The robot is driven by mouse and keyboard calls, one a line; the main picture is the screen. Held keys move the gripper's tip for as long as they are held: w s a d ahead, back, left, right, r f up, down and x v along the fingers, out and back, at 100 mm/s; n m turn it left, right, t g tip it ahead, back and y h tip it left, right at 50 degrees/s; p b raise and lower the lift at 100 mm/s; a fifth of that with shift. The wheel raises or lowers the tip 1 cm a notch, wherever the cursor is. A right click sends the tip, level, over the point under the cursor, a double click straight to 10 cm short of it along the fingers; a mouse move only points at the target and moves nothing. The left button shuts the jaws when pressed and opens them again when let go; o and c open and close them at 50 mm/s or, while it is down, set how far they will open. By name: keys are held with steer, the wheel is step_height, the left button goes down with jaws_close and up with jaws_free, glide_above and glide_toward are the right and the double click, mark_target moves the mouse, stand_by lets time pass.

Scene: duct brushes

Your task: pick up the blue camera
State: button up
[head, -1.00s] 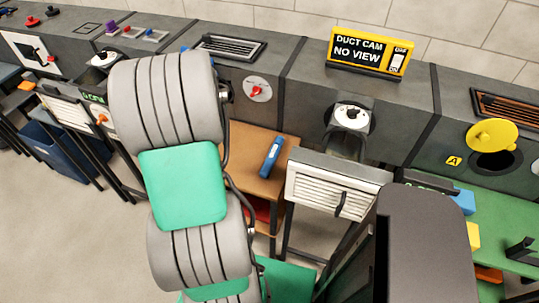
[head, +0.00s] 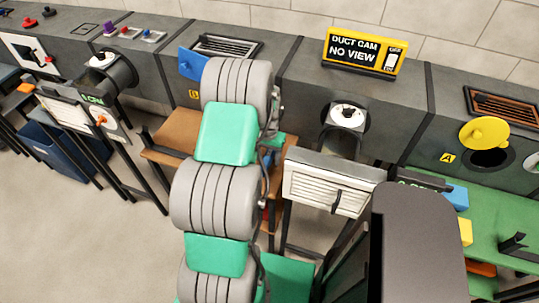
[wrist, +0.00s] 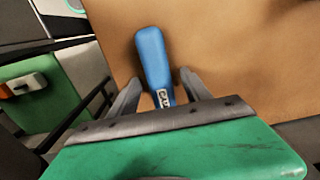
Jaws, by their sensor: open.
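The blue camera (wrist: 153,62) is a slim blue bar with a white label at its near end. It lies on the brown tabletop (wrist: 240,60) in the wrist view. My gripper (wrist: 160,76) is open, with one grey finger on each side of the camera's labelled end. Gaps show between the camera and both fingers; I cannot tell the height of the fingers above the table. In the head view the brown table (head: 180,130) shows, but my arm hides the camera and the gripper.
A white louvred box (head: 325,182) stands right of the brown table. The dark duct (head: 300,85) runs behind, with a yellow "DUCT CAM NO VIEW" sign (head: 367,52) on top. A blue flap (head: 193,65) stands at the duct left of my arm. A green table (head: 480,225) is at right.

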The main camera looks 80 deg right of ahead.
steer(key=shift+c, duration=0.5)
jaws_close()
stand_by(0.8)
